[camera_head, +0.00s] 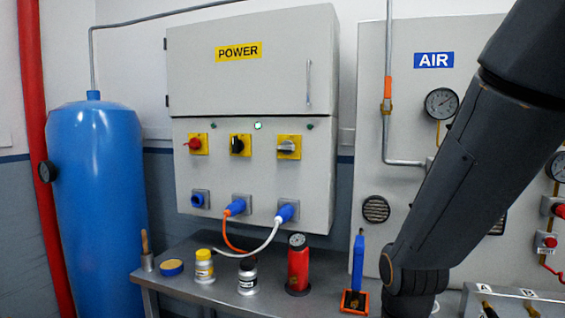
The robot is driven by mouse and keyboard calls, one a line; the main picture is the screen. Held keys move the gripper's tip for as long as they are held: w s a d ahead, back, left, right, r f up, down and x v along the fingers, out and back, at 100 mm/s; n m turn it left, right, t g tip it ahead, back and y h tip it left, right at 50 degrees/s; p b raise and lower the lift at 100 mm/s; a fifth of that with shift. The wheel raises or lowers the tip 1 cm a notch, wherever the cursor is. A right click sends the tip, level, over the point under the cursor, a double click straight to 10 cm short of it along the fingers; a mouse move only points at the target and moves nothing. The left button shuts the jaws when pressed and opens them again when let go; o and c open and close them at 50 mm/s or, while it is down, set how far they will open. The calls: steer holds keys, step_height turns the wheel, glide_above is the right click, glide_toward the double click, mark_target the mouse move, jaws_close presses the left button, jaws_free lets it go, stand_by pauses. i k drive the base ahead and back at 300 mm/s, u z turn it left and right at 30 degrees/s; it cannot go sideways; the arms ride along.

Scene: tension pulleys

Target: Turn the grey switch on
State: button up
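The grey switch (287,146) is a rotary knob on a yellow square plate. It is the rightmost of three switches on the lower front of the grey power cabinet (190,168). Its handle looks tilted, but its exact setting is too small to tell. A red knob (193,144) and a black knob (238,145) sit to its left on similar plates. My dark arm comes in from the upper right and bends down near the bench, right of the cabinet. My gripper is not visible.
Blue plugs (286,211) with orange and white cables stick out below the switches. The bench (190,285) below holds several jars, a red canister (298,264) and a blue-handled tool (358,262). A blue tank (98,190) stands left. The space before the grey switch looks clear.

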mark_target(287, 147)
steer(key=u, duration=0.55)
steer(key=k, duration=0.65)
steer(key=u, duration=1.05)
steer(key=i, duration=1.2)
steer(key=z, duration=0.6)
